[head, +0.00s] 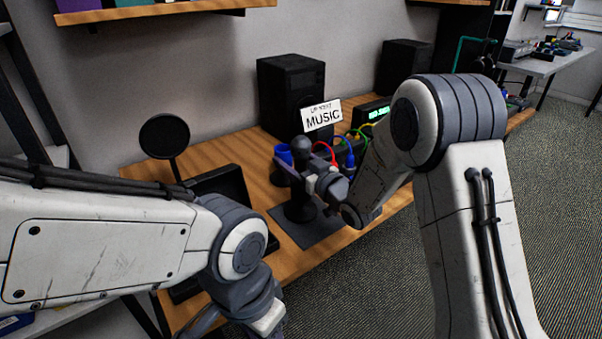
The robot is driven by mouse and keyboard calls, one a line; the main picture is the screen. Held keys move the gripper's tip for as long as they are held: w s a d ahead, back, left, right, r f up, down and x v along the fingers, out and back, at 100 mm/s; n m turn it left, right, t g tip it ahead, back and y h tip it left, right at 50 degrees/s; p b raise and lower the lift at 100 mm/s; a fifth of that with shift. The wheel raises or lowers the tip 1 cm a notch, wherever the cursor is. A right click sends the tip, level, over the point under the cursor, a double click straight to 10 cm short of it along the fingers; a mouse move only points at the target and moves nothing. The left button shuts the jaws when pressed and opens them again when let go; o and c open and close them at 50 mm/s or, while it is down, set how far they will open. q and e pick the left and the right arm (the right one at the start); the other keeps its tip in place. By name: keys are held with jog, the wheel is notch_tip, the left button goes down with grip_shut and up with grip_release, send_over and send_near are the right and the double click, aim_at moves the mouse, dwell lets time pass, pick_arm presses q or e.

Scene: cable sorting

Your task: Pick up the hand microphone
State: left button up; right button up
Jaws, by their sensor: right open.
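The hand microphone (312,150) shows as a dark rounded head above a dark stand (299,211) on the wooden desk. My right gripper (297,174) is open at the microphone, just below its head. Its fingers and wrist hide most of the microphone's body. I cannot tell whether the fingers touch it. My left gripper (270,332) is low at the bottom edge, mostly cut off and away from the microphone.
A grey mat (325,234) lies under the stand. A blue cup (283,153), a MUSIC sign (321,115) and coloured cables (326,150) are close by. Two black speakers (290,92) (403,66) stand behind. A round pop filter (164,136) stands at the left.

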grip_shut()
